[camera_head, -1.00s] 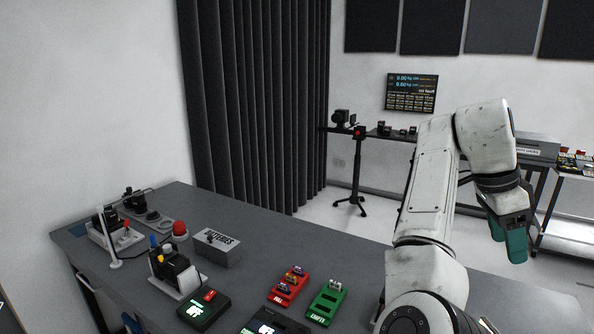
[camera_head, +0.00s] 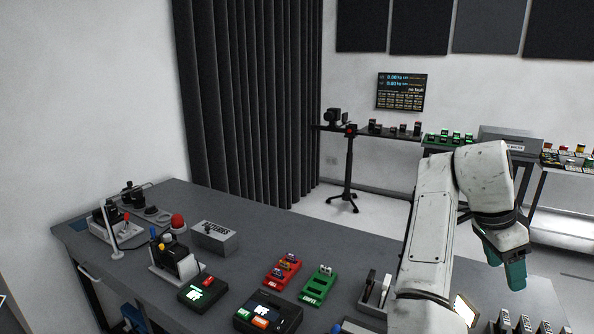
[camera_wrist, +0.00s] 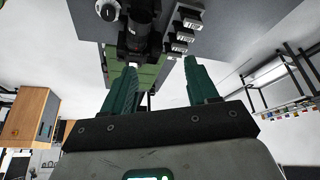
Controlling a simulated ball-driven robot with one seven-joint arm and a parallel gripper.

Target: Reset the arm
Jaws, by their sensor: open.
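My white arm stands at the right of the head view, folded over at the elbow. My gripper (camera_head: 514,270) hangs at its end with green fingers pointing down, in front of the table's right part. In the wrist view my gripper (camera_wrist: 158,82) shows two green fingers apart, with nothing held between them. Dark equipment (camera_wrist: 140,28) shows beyond the left finger in that view; I cannot tell how far off it is.
The grey table (camera_head: 340,255) carries a box labelled with batteries (camera_head: 214,237), a red tray (camera_head: 283,272), a green tray (camera_head: 318,285) and dark devices with lit screens (camera_head: 268,312). Small labelled units (camera_head: 525,325) stand at the front right. A wall screen (camera_head: 401,91) hangs behind.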

